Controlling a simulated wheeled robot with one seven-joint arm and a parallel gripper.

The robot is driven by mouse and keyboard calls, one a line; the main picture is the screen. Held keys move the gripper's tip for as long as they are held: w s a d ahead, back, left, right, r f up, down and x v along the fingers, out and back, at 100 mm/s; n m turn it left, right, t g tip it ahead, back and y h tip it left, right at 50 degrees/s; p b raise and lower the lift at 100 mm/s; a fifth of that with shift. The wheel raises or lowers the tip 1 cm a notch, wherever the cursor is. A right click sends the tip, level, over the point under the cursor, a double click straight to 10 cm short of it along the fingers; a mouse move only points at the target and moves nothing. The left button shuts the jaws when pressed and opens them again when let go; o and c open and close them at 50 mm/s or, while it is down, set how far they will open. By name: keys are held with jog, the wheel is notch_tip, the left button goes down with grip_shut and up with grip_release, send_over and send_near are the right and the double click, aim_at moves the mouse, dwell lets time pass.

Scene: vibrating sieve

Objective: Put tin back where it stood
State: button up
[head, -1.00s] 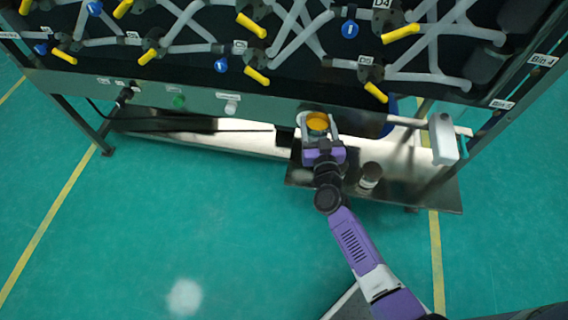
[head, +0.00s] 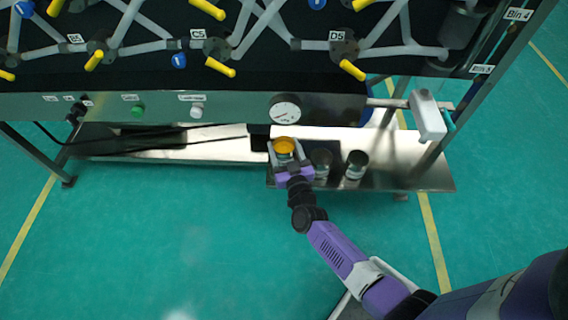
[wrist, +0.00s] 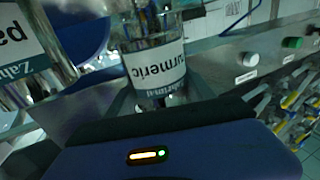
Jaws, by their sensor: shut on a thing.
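The tin my gripper holds shows an orange-yellow top in the head view (head: 284,146). In the wrist view its label reads "Turmeric" (wrist: 155,66), upside down. My gripper (head: 286,152) is shut on this tin, one finger on each side, near the left end of the raised dark-and-metal shelf part (head: 415,178) under the machine. I cannot tell whether the tin's base touches the shelf. Two dark-topped tins stand to its right, a nearer one (head: 321,161) and a farther one (head: 356,164). A labelled tin (wrist: 22,45) shows at the left in the wrist view.
A grey-white box (head: 427,115) hangs at the right by the frame leg. The long metal tray (head: 190,145) runs left. The green floor in front is clear.

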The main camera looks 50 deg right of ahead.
aim_at(282, 150)
jog(key=shift+f+b, duration=1.4)
jog(key=shift+f, duration=1.3)
jog(key=shift+f, duration=0.1)
jog(key=shift+f, duration=0.15)
jog(key=o, duration=1.5)
jog(key=shift+o, duration=0.2)
